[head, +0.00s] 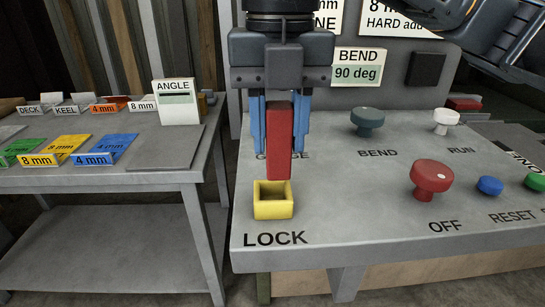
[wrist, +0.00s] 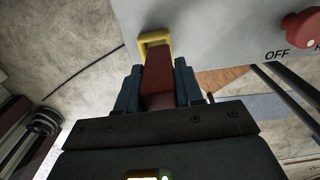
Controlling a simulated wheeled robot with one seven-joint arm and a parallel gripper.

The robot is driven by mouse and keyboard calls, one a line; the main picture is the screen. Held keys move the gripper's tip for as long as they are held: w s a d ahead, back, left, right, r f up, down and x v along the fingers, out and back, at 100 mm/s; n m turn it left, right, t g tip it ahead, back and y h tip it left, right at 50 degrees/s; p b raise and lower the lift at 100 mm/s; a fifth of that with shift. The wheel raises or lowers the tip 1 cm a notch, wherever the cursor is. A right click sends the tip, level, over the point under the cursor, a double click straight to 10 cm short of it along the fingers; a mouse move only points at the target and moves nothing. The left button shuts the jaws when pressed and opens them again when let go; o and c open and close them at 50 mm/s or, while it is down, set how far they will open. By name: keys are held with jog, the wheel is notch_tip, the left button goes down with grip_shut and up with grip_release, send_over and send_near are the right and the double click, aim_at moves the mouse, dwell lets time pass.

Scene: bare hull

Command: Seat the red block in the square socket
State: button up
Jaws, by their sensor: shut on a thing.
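The red block (head: 279,150) is a tall bar held upright between the blue fingers of my gripper (head: 285,125), which is shut on it. The yellow square socket (head: 273,208) stands at the front left of the grey panel, by the LOCK label. In the wrist view the block (wrist: 158,75) reaches towards the yellow socket (wrist: 152,40), whose near side is hidden behind the block.
On the panel (head: 340,215) to the right are a red OFF knob (head: 431,178), a green BEND knob (head: 367,121), a white RUN knob (head: 445,121) and a blue RESET button (head: 490,186). A side table (head: 120,180) with label cards stands left, across a gap.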

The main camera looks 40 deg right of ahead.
aim_at(273, 176)
jog(key=shift+a+f, duration=0.4)
jog(key=shift+a, duration=0.05)
jog(key=shift+f, duration=1.85)
jog(key=shift+f, duration=0.2)
jog(key=o, duration=1.1)
jog(key=shift+r, duration=0.1)
notch_tip(273, 176, up, 12)
jog(key=shift+r, duration=0.15)
